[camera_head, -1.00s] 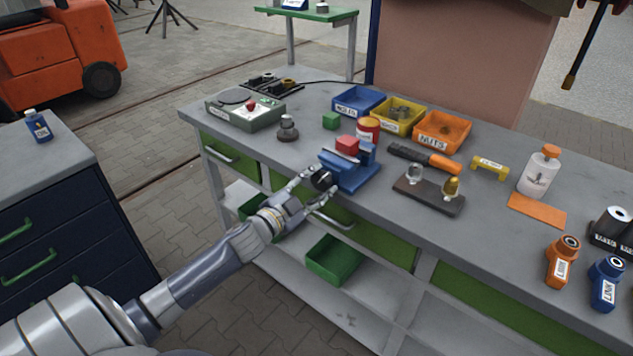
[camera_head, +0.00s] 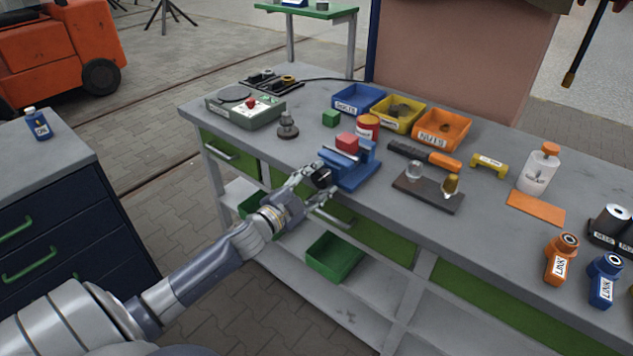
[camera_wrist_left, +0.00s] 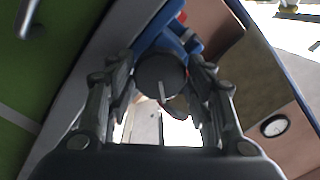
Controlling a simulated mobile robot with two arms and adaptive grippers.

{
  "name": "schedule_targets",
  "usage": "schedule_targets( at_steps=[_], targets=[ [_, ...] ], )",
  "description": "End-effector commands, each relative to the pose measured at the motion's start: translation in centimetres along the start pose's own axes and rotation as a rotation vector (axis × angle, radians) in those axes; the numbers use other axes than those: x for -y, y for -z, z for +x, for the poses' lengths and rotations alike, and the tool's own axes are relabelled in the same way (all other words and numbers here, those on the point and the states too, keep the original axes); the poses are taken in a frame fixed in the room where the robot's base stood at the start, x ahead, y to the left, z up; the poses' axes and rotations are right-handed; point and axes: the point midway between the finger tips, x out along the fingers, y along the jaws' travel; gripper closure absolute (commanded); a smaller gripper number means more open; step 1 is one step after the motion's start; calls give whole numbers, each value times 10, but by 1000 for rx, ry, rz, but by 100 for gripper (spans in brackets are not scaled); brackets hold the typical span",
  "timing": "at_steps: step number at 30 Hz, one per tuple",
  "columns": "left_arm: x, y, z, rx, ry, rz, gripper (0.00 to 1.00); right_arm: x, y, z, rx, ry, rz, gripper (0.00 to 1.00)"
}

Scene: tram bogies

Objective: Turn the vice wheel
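The blue vice (camera_head: 352,172) stands at the front edge of the grey workbench, with a red block (camera_head: 347,143) at its jaws. Its dark round wheel (camera_head: 322,177) faces the front left; in the left wrist view the wheel (camera_wrist_left: 160,75) shows as a dark disc with a light bar on it. My left gripper (camera_head: 316,182) is at the wheel, one finger on each side of it. In the left wrist view the fingers (camera_wrist_left: 162,88) stand apart, with a narrow gap beside the disc; contact is not clear. My right gripper is not in view.
Behind the vice are a red tin (camera_head: 367,127), a green block (camera_head: 330,118) and blue, yellow and orange bins (camera_head: 441,142). A drawer handle (camera_head: 335,220) is just below the gripper.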

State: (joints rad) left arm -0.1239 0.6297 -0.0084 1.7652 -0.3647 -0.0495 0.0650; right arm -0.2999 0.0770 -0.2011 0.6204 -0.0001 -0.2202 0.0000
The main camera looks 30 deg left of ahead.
Motion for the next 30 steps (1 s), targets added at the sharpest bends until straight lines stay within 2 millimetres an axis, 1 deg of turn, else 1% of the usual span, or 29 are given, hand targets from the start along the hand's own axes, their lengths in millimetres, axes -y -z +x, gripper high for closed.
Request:
schedule_targets(
  at_steps=[8, 11, 16, 20, 30],
  targets=[
    [0, 0, 0, 1, 0, -1, 36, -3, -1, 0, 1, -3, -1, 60],
    [0, 0, 0, 2, 0, -1, 36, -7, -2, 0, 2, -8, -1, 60],
    [-1, -1, -10, 2, -2, -2, 36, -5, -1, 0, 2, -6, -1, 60],
    [-2, -1, -27, 3, -3, -3, 36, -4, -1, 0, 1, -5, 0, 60],
    [-2, -1, -85, 3, -3, -4, 36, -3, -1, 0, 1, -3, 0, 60]
  ],
)
